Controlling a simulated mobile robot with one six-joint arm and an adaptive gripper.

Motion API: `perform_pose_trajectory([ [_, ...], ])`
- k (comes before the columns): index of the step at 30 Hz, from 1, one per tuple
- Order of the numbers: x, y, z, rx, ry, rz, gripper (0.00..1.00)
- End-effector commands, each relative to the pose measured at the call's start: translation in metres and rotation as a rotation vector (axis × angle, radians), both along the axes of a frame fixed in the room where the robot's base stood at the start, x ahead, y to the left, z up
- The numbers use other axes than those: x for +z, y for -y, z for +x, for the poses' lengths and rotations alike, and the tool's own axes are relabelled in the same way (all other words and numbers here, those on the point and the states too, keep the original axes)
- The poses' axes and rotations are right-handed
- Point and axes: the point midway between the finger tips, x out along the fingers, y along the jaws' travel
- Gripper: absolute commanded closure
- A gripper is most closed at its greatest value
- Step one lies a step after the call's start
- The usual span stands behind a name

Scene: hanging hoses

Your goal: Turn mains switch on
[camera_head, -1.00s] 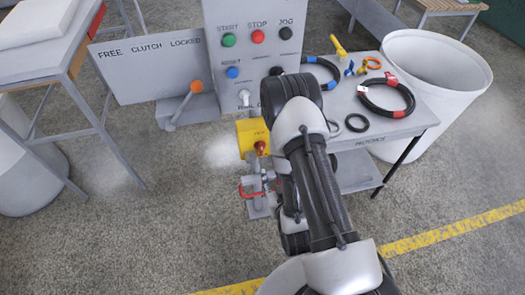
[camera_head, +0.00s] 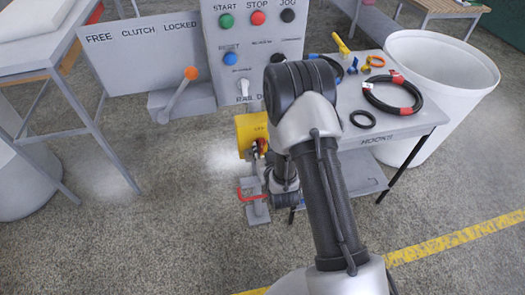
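A yellow switch box (camera_head: 245,134) with a dark red knob (camera_head: 261,146) sits low below the grey control panel (camera_head: 208,45). Small lettering on the box's face is too blurred to read surely. My gripper (camera_head: 267,160) is at the right and lower side of the knob, close to it. Whether it touches the knob I cannot tell. My arm link hides the right of this area, and the fingers are too small and dark to show whether they are open or shut.
The panel carries coloured buttons and a white selector (camera_head: 243,88). An orange-knobbed lever (camera_head: 178,95) stands left. A red loop handle (camera_head: 252,190) is below the box. A side table (camera_head: 410,122) holds hoses (camera_head: 394,95); a white bin (camera_head: 445,65) stands behind it.

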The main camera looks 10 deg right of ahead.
Motion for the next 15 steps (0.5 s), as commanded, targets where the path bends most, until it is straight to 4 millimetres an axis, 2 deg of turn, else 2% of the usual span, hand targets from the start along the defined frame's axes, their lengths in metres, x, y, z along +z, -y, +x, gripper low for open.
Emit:
perform_pose_trajectory([
  [6,-0.007,0.000,0.016,0.000,0.000,0.000,0.68],
  [15,-0.007,0.000,0.017,0.000,-0.001,0.000,0.69],
])
